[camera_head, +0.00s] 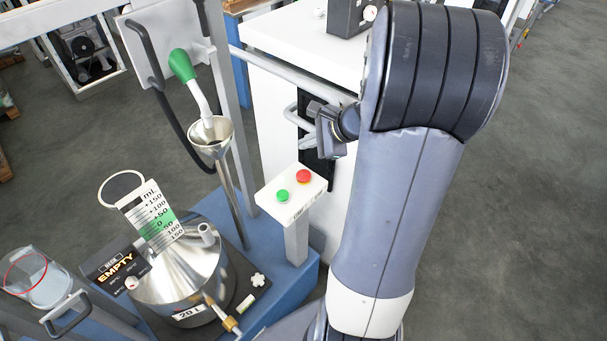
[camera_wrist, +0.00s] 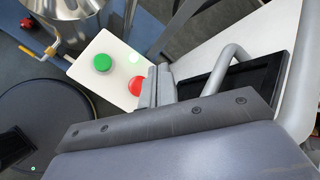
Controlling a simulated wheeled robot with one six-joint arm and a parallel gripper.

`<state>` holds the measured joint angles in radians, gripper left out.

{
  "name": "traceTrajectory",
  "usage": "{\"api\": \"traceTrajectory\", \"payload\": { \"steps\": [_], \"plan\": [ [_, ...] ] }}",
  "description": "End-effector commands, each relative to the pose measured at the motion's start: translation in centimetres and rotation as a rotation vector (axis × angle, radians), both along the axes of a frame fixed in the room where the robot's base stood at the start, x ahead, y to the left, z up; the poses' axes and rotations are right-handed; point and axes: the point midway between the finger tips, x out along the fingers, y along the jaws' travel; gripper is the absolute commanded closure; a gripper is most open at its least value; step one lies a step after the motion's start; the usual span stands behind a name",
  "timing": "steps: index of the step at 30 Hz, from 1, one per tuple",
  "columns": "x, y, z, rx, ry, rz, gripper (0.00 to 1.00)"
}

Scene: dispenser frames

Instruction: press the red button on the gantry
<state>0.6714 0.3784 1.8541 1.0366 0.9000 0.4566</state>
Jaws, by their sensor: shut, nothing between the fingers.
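The red button (camera_head: 303,176) sits on top of a small white box (camera_head: 306,199) on a post, beside a green button (camera_head: 282,196). In the wrist view the red button (camera_wrist: 136,86) is partly hidden by my fingers, and the green button (camera_wrist: 102,63) is fully clear on the white box (camera_wrist: 122,48). My gripper (camera_wrist: 156,82) is shut and empty, its fingertips overlapping the red button's right side in that view. In the head view my gripper (camera_head: 308,142) is above the box and apart from the red button.
A white cabinet (camera_head: 268,130) with a black panel and grey handle (camera_wrist: 232,62) stands close beside my gripper. A gantry post (camera_head: 237,70) rises behind the box.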

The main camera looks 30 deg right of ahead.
Motion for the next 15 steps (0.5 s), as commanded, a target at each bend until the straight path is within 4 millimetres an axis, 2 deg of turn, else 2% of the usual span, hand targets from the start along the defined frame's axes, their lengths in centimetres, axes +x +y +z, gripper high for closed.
{"api": "traceTrajectory", "payload": {
  "steps": [12,15],
  "plan": [
    [0.0,0.0,-6.2,0.001,0.001,0.0,1.0],
    [0.0,0.0,-7.2,0.001,0.001,0.0,1.0]
  ]
}}
